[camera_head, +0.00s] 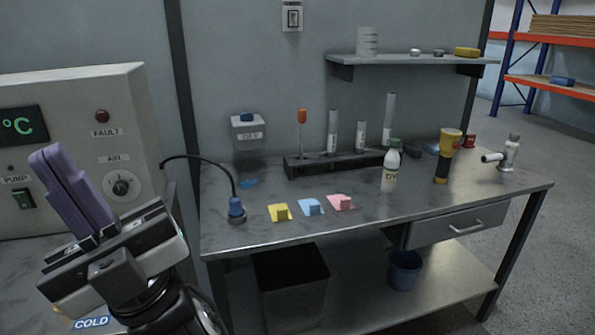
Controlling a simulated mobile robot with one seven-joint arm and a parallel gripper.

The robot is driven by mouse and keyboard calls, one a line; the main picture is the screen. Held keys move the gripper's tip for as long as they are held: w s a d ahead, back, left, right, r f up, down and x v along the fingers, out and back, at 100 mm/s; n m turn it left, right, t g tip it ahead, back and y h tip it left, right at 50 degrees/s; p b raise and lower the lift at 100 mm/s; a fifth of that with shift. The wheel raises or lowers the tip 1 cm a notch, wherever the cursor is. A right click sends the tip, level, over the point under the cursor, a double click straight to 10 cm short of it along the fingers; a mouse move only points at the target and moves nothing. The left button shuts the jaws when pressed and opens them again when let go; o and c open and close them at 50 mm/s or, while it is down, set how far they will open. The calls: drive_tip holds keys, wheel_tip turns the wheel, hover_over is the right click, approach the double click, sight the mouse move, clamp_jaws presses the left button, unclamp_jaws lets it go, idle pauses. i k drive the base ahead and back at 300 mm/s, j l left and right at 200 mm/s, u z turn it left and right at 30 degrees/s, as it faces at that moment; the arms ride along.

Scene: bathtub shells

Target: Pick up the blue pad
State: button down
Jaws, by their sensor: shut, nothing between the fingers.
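The blue pad (311,207) lies on the grey metal table near its front edge. It sits between a yellow pad (279,212) on its left and a pink pad (342,202) on its right. My gripper (55,160) is at the left of the view, raised in front of the control panel and well apart from the blue pad. Its purple fingers point up and to the left and are shut together with nothing between them.
A blue-based cable device (237,210) stands left of the pads. A dark rack (335,162) with tubes and an orange-handled tool is behind them. The control panel (80,110) stands left.

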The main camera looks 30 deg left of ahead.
sight(431, 148)
drive_tip(key=i+l, duration=0.3)
drive_tip(key=i, duration=0.2)
drive_tip(key=i+l+z, duration=0.1)
drive_tip(key=i+l, duration=0.55)
drive_tip(key=i, duration=0.3)
drive_tip(key=i+l, duration=0.25)
drive_tip(key=i, duration=0.25)
drive_tip(key=i+l+z, duration=0.1)
drive_tip(key=i+l, duration=0.2)
drive_tip(key=i, duration=0.2)
drive_tip(key=i+j, duration=0.45)
